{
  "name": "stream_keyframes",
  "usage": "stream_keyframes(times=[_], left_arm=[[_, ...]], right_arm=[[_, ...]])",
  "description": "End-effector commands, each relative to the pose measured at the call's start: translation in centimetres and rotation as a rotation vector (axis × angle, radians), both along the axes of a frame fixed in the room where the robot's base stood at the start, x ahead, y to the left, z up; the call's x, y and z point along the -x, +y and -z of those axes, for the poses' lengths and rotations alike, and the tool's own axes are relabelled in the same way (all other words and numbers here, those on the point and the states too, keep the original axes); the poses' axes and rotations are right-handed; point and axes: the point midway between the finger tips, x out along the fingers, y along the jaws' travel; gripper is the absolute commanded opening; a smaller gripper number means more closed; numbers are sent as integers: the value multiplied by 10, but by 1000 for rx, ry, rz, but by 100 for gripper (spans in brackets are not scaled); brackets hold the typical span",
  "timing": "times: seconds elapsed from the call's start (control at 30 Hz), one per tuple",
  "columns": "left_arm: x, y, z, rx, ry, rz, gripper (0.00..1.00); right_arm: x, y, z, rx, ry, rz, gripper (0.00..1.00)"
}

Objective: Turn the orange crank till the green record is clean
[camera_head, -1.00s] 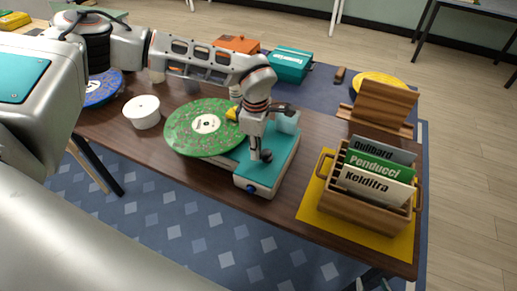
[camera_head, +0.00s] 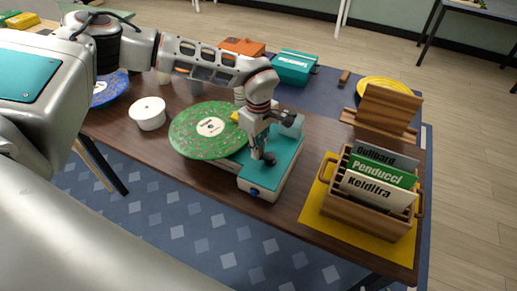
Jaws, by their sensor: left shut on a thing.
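The green record (camera_head: 212,130) lies flat on a white and teal cleaning machine (camera_head: 283,163) on the wooden table. Its face is covered with small pale and reddish specks around a white label. My left gripper (camera_head: 272,138) points down over the right part of the machine, to the right of the record. It is shut on the crank, which it hides; no orange of the crank shows clearly. A small yellow part (camera_head: 237,117) shows at the record's right edge beside my wrist. My right gripper is out of view.
A wooden rack (camera_head: 362,220) with several labelled sleeves stands on a yellow mat at the right. A white tub (camera_head: 148,113) stands left of the record. Teal (camera_head: 294,67) and orange (camera_head: 242,46) boxes stand behind my arm.

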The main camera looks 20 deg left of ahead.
Motion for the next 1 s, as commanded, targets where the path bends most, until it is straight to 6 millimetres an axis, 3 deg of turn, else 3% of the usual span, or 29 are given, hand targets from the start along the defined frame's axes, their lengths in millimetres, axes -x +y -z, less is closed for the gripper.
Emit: stream_keyframes(times=[0.23,0.27,0.3,0.73,1.0], left_arm=[[-1,0,-1,1,-3,0,0],[-1,0,-1,1,-3,-1,20],[-1,0,-1,1,-3,-1,30],[-1,0,-6,1,-3,-1,30],[-2,0,-52,1,-6,-1,30]], right_arm=[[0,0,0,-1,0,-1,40],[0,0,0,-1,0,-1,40],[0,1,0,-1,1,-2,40],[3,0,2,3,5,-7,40],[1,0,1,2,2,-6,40]])
